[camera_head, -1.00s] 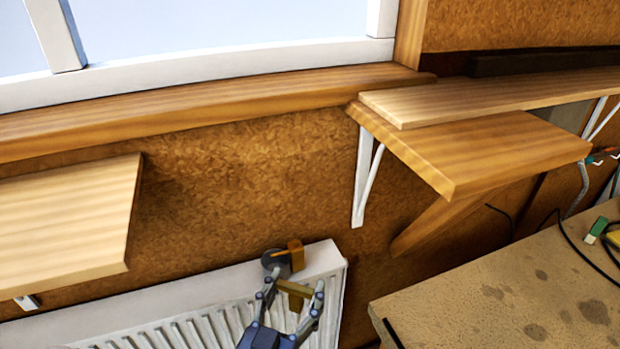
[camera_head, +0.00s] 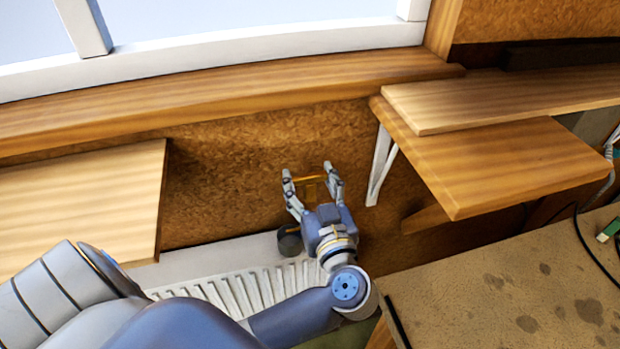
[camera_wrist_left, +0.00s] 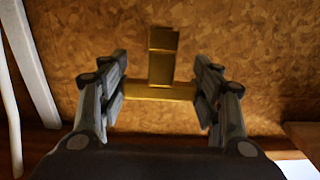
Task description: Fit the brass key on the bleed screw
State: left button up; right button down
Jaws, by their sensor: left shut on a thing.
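My left gripper (camera_head: 313,184) is shut on the T-shaped brass key (camera_head: 311,178), above the radiator's right end in the picture. In the left wrist view the fingers clamp the ends of the key's crossbar (camera_wrist_left: 160,92), and the stem points away from the palm. The radiator (camera_head: 215,259) is white and ribbed, partly covered by my left arm. A dark grey round fitting (camera_head: 289,241) sits at its top right, beside my gripper and apart from the key. I cannot make out a bleed screw on it. My right gripper is not in view.
A wooden shelf (camera_head: 80,200) stands out at the left. Another shelf (camera_head: 490,165) with a white bracket (camera_head: 382,165) is close right of the gripper. A window sill (camera_head: 240,92) runs above. A stained worktop (camera_head: 500,290) is at lower right.

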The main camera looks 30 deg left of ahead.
aim_at(311, 201)
pick_arm(q)
jog(key=shift+r+p, duration=0.2)
jog(key=shift+p, duration=0.5)
jog(key=shift+f, duration=0.3)
notch_tip(311, 201, down, 2)
jog(key=shift+s+b, duration=0.1)
jog(key=shift+b, duration=0.4)
notch_tip(311, 201, down, 2)
jog(key=shift+f+b, duration=0.15)
jog(key=shift+b, duration=0.3)
jog(key=shift+f, duration=0.6)
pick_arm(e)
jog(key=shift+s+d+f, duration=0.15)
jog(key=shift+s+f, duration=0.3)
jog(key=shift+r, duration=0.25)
